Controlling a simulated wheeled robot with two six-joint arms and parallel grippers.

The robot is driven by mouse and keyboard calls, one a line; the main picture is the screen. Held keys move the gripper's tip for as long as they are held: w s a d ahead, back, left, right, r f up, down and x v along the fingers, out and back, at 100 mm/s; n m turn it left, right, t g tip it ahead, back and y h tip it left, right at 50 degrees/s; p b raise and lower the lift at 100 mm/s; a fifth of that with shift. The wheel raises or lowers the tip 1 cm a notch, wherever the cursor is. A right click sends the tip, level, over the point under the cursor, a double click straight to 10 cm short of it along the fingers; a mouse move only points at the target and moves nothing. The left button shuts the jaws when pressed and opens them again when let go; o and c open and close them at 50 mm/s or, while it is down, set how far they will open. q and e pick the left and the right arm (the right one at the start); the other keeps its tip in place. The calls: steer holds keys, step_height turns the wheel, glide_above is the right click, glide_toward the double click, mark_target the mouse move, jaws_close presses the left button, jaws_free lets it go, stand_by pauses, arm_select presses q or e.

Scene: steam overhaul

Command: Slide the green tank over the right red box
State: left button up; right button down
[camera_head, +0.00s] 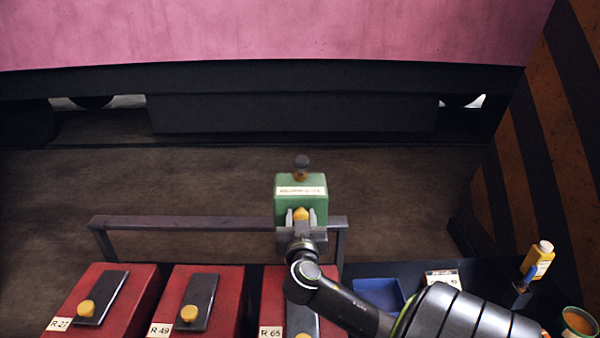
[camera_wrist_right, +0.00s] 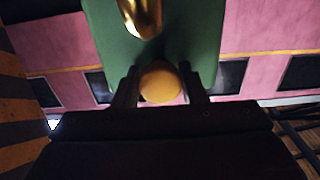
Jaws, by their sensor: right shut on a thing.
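The green tank (camera_head: 290,208) is a block with a pale label, a dark knob on top and a yellow knob on its near side. My right gripper (camera_head: 301,214) is shut on the yellow knob (camera_wrist_right: 160,82) and holds the tank up, beyond the red boxes. In the right wrist view the green tank (camera_wrist_right: 200,40) fills the upper middle, with a brass part at its top. The right red box (camera_head: 271,287), labelled R 65, stands nearest below the tank. My right arm covers part of it. My left gripper is not in view.
Two more red boxes, R 49 (camera_head: 229,290) and R 27 (camera_head: 136,285), stand to the left. A dark metal rail (camera_head: 180,222) runs behind them. A blue tray (camera_head: 375,291), a yellow bottle (camera_head: 541,258) and an orange-filled can (camera_head: 578,322) are at right.

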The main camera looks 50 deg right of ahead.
steer(key=shift+d, duration=0.1)
steer(key=c, duration=1.2)
jaws_free()
steer(key=shift+c, duration=0.2)
steer(key=o, duration=0.3)
steer(key=shift+s+d, duration=0.2)
steer(key=shift+s, duration=0.05)
steer(key=shift+o, duration=0.2)
steer(key=shift+a, duration=0.15)
steer(key=shift+a+f, duration=0.1)
steer(key=shift+a, duration=0.15)
steer(key=b+v, duration=0.3)
steer(key=v, duration=1.3)
steer(key=shift+s+a, duration=0.25)
steer(key=shift+s, duration=0.05)
